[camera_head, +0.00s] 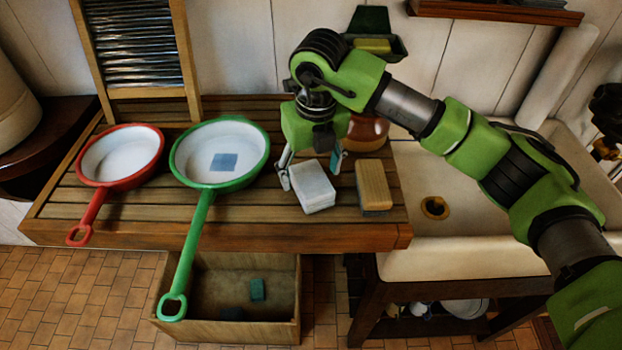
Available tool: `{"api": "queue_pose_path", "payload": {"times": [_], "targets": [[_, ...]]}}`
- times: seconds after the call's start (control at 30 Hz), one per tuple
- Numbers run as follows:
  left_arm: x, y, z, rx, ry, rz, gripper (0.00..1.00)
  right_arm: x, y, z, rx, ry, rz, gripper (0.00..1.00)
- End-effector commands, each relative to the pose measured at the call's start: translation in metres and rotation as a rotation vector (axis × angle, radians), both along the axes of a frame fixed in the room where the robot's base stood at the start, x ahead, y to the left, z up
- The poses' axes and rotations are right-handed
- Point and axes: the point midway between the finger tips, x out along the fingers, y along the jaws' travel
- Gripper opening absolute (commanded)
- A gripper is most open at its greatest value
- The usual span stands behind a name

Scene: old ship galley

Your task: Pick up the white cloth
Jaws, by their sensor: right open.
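The white cloth (313,190) looks like a thick folded block. It lies on the slatted wooden counter (236,222) near its front edge, to the right of the green pan. My right gripper (309,174) points down over the cloth's far end with its fingers apart, one to the left and one to the right of the cloth. I cannot tell whether either finger touches it. The gripper hides part of the counter behind the cloth. My left gripper is not in view.
A yellow-brown sponge-like block (374,187) lies close to the cloth's right. A brownish round pot (367,133) stands behind. A green pan (263,158) with a blue square and a red pan (121,157) are left. A sink (470,205) is right, an open box (250,333) below.

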Motion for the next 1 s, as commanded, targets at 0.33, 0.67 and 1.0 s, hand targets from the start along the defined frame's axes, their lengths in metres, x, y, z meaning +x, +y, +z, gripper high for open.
{"api": "queue_pose_path", "payload": {"times": [0.33, 0.67, 1.0], "targets": [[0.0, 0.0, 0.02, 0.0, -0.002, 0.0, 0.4, 0.003, 0.0, -0.032, 0.0, 0.0, 0.0, 0.65], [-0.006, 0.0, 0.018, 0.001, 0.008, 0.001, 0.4, 0.003, 0.0, -0.032, 0.0, 0.0, 0.0, 0.23], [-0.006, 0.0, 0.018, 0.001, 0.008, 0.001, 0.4, 0.003, 0.0, -0.03, 0.0, -0.001, 0.0, 0.19]]}}
